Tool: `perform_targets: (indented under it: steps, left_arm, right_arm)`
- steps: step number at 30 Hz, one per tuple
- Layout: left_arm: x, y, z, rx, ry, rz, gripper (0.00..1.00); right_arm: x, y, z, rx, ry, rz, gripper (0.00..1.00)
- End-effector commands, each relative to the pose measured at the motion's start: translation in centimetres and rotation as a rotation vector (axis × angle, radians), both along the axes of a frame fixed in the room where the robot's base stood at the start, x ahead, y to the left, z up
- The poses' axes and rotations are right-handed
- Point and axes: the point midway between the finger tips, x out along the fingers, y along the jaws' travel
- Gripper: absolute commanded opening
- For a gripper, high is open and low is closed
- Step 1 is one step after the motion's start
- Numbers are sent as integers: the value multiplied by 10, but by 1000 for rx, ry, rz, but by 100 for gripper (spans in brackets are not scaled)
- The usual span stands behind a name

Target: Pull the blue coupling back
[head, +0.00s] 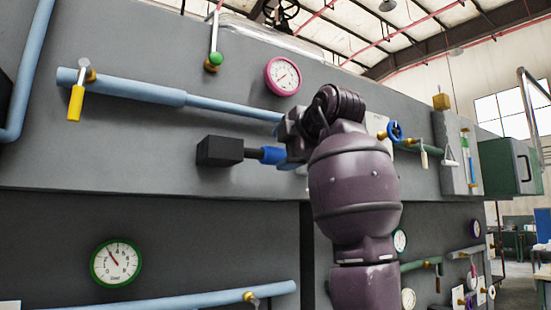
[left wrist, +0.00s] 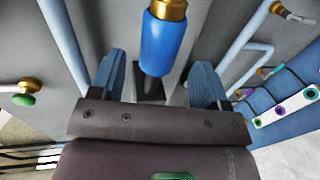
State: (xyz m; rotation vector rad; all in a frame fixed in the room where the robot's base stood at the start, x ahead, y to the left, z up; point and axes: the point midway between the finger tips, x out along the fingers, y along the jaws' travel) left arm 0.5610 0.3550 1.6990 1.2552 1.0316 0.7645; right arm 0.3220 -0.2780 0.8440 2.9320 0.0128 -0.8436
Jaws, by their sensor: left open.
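The blue coupling (head: 272,155) sits on a short horizontal fitting beside a black block (head: 219,151) on the grey press wall. In the left wrist view the coupling (left wrist: 165,45) is a blue cylinder with a brass end, lying in line with the gap between my fingers. My left gripper (head: 289,151) is at the coupling's right end in the head view and hides what lies behind it. In the left wrist view my left gripper (left wrist: 160,80) is open, one finger on each side, with visible gaps to the coupling. My right gripper is not in view.
A light blue pipe (head: 215,103) with a yellow-handled valve (head: 76,102) runs just above the coupling. A pink-rimmed gauge (head: 283,76) is above that. A blue handwheel (head: 394,132) is right of my arm. A green-rimmed gauge (head: 116,263) is on the lower panel.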

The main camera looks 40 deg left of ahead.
Motion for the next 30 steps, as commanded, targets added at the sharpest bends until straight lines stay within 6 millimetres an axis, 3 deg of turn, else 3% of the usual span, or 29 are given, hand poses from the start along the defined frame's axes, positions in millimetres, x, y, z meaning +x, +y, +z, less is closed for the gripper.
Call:
perform_targets:
  steps: [6, 12, 30]
  left_arm:
    - [-15, -34, 7, 0, -2, 0, 69]
    - [-22, -50, 10, 0, -1, 2, 69]
    - [-23, -53, 11, -1, 0, 2, 69]
  right_arm:
    - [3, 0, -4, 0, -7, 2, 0]
    - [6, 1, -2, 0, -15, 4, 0]
    - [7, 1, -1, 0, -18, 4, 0]
